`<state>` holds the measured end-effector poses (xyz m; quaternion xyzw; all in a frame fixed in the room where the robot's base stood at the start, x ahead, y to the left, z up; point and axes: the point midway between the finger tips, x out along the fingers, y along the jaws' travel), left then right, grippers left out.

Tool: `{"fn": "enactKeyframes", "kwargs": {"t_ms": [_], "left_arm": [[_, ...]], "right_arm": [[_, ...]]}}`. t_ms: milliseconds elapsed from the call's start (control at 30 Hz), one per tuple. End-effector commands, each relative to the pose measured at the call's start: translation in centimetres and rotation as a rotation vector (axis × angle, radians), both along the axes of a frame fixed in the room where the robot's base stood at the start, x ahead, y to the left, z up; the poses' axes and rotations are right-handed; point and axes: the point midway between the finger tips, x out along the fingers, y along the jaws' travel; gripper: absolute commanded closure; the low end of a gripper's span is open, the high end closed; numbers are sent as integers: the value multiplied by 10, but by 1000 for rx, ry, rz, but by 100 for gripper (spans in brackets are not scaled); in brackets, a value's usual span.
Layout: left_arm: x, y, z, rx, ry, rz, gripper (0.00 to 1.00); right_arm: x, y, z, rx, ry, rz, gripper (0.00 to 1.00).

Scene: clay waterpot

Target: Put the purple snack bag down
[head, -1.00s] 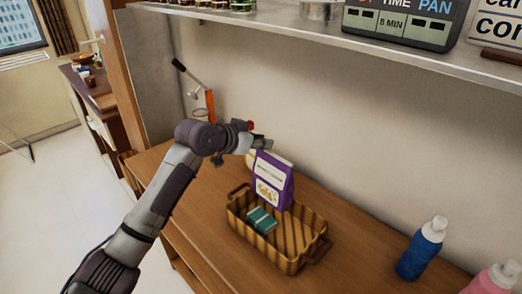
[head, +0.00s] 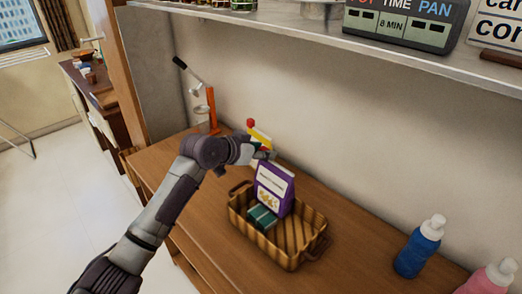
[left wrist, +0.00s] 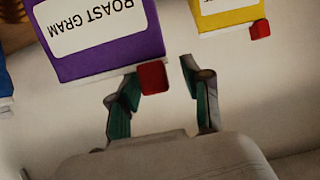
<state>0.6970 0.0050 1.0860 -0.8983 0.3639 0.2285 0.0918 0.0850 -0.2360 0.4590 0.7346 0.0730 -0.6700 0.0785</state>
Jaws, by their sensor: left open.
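The purple snack bag (head: 274,190) stands nearly upright at the back of the brown woven basket (head: 302,262), its lower end beside a teal box (head: 262,217). It appears to stand inside the basket, though its base is hidden. My left gripper (head: 268,155) is just above the bag's top. In the left wrist view the open fingers (left wrist: 160,88) have a gap between them, and the purple bag (left wrist: 105,48) is beyond them. A red piece (left wrist: 152,77) at the bag's corner shows near one finger. My right gripper is not in view.
A yellow package (head: 260,135) with a red piece stands behind my gripper; it also shows in the wrist view (left wrist: 228,14). A blue bottle (head: 418,248) and a pink bottle (head: 492,277) stand at the right. An orange-based stand (head: 212,120) is at the back left. A shelf hangs above.

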Motion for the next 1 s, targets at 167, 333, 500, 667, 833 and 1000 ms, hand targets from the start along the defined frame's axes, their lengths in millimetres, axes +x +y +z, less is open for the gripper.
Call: {"fn": "enactKeyframes", "kwargs": {"t_ms": [167,333,500,667,833,1000], "left_arm": [[-5,6,4,1,0,1,51],[-24,26,19,3,-4,2,51],[-48,49,37,2,-2,2,51],[-65,65,50,1,-1,1,51],[-74,72,58,1,0,1,51],[-76,74,59,0,2,0,51]], "right_arm": [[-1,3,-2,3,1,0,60],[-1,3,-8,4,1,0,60],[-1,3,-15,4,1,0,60],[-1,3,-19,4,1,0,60],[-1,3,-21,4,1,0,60],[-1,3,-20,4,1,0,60]]}}
